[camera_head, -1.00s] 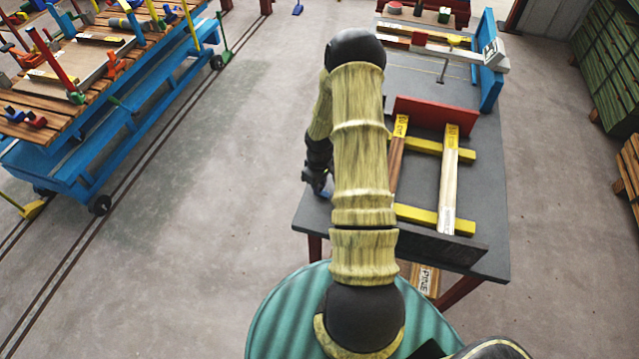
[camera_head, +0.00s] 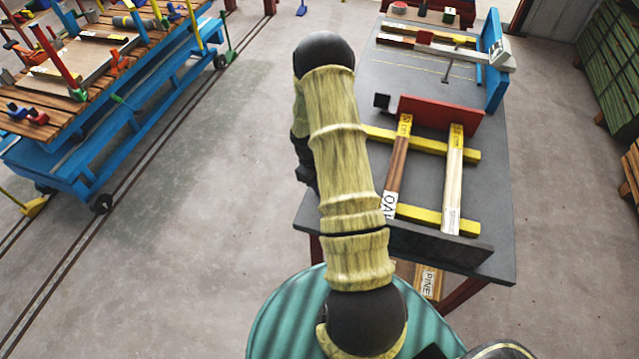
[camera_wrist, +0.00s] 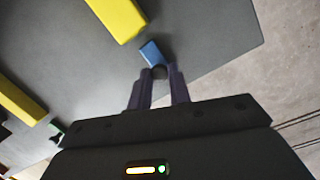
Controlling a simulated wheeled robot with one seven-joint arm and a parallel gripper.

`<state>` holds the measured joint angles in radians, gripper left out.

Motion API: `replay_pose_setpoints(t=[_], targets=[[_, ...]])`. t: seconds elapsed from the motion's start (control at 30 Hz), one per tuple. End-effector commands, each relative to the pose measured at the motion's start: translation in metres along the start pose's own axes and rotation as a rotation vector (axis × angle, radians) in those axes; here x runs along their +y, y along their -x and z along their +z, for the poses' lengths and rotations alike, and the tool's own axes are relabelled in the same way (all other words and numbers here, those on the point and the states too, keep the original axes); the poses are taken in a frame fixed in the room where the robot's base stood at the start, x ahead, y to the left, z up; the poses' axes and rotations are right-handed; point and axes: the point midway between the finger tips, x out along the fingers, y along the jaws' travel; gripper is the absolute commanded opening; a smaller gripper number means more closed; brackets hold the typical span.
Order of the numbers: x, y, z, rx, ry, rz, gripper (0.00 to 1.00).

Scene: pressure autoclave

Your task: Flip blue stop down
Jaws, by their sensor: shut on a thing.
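The blue stop (camera_wrist: 151,52) shows in the wrist view as a small blue block at the tips of my gripper (camera_wrist: 160,71), over the grey table top. The two dark fingers are close together and shut on its near end. Whether the stop is upright or tilted is hard to tell. In the head view my arm hides both the gripper and the stop.
The grey table (camera_head: 478,200) carries yellow bars (camera_head: 435,219) under an oak board (camera_head: 398,165) and a paler board (camera_head: 452,185). A red plate (camera_head: 440,113) stands behind them, with a small black block (camera_head: 382,101) at its left. A blue cart (camera_head: 90,135) stands left across clear floor.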

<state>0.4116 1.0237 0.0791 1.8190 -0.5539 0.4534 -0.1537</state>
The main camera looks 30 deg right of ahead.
Motion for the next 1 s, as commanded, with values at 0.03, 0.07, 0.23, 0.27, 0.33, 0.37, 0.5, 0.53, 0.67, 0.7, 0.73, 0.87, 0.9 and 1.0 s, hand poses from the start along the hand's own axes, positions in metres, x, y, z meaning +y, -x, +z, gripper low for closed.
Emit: replay_pose_setpoints(t=[0.03, 0.07, 0.23, 0.27, 0.33, 0.37, 0.5, 0.53, 0.67, 0.7, 0.73, 0.87, 0.9, 1.0], targets=[[-0.001, 0.000, 0.000, -0.001, 0.001, -0.002, 0.00], [-0.001, 0.000, 0.000, -0.001, 0.001, -0.002, 0.21], [-0.001, 0.000, 0.000, 0.000, 0.001, -0.001, 0.41], [-0.001, 0.000, 0.000, 0.000, 0.001, -0.001, 0.41], [-0.001, 0.000, 0.000, 0.000, 0.001, -0.001, 0.41], [-0.001, 0.000, 0.000, 0.000, 0.001, -0.001, 0.41], [0.000, 0.002, 0.000, 0.001, 0.001, 0.000, 0.41], [0.000, 0.003, 0.000, 0.002, 0.001, 0.000, 0.41], [0.000, 0.013, -0.001, 0.003, 0.001, 0.001, 0.41], [0.000, 0.019, -0.001, 0.003, 0.001, 0.002, 0.41], [0.000, 0.023, -0.001, 0.004, 0.001, 0.002, 0.41], [0.000, 0.046, -0.001, 0.004, 0.001, 0.002, 0.41], [0.000, 0.054, -0.001, 0.005, 0.001, 0.002, 0.41], [0.000, 0.074, -0.001, 0.004, 0.001, 0.003, 0.41]])
